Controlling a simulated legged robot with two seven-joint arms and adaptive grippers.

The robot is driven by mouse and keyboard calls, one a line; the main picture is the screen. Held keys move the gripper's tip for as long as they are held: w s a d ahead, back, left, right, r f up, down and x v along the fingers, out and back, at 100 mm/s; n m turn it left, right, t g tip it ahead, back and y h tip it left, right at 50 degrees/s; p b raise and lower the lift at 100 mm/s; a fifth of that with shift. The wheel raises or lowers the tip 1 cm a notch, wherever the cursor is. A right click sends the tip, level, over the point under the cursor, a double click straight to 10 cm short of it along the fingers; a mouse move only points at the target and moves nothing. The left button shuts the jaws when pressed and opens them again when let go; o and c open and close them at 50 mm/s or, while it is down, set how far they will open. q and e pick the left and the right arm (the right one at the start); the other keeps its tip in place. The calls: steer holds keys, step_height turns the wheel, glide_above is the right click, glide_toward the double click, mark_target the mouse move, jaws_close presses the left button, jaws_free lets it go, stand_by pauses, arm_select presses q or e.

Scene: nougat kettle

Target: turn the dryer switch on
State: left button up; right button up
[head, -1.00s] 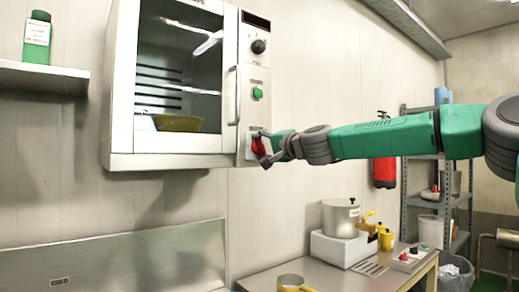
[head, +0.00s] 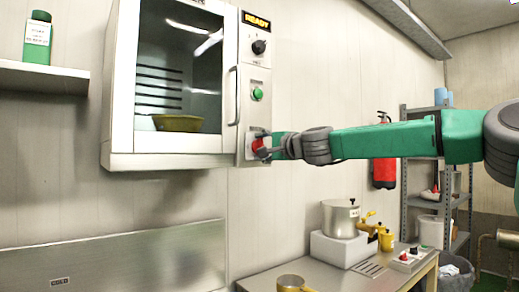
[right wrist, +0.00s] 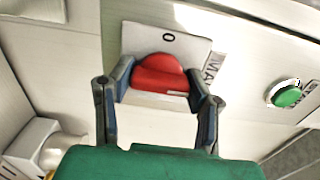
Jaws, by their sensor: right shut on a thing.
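The dryer (head: 170,160) is a white wall cabinet with a glass door and a control panel on its right side. Its red rotary switch (right wrist: 160,75) sits low on the panel, on a pale plate marked "0" in the right wrist view. In the head view the red switch (head: 257,145) is partly covered by my right gripper (head: 264,146). In the right wrist view my right gripper (right wrist: 160,84) has a finger on each side of the red knob and is shut on it. The panel display (head: 256,21) reads "READY" in yellow. My left gripper is not in view.
A green button (head: 257,94) and a black knob (head: 259,46) sit above the switch. The door handle (head: 234,95) is just left of the panel. A yellowish bowl (head: 177,123) is inside the dryer. Below right, a bench holds a metal pot (head: 340,217).

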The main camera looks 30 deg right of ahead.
steer(key=shift+d+f, duration=0.1)
steer(key=shift+f, duration=0.1)
steer(key=o, duration=1.2)
steer(key=shift+d, duration=0.25)
steer(key=s+d, duration=0.1)
steer(key=s, duration=1.1)
steer(key=shift+w+a+f, duration=0.1)
steer(key=shift+d, duration=0.2)
